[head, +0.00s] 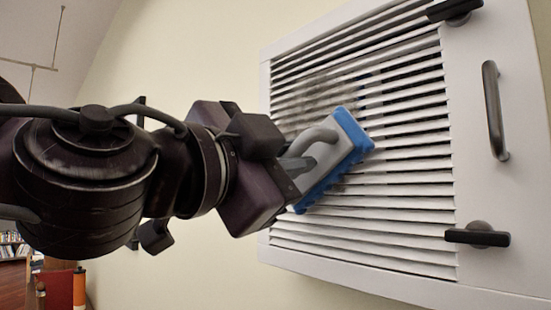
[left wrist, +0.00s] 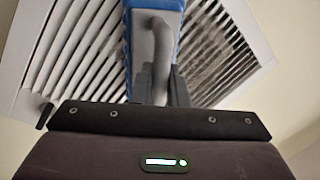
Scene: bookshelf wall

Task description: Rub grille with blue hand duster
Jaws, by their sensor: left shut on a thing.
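The white slatted grille (head: 405,187) is mounted on the wall, with a grey, dusty smudge on its upper left slats. The blue hand duster (head: 348,131) has a grey back and a grey loop handle, and lies tilted against the middle-left slats. My left gripper (head: 294,168) is shut on the duster's handle. In the left wrist view the duster (left wrist: 142,45) stands upright in front of the grille (left wrist: 88,50), with my left gripper (left wrist: 160,88) at its handle. The duster hides the slats behind it. My right gripper is not in view.
The grille's right side carries a dark bar handle (head: 494,110) and dark latches at the top (head: 455,10) and bottom (head: 478,236). An orange cylinder (head: 79,288) and bookshelves (head: 12,245) show far off at lower left.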

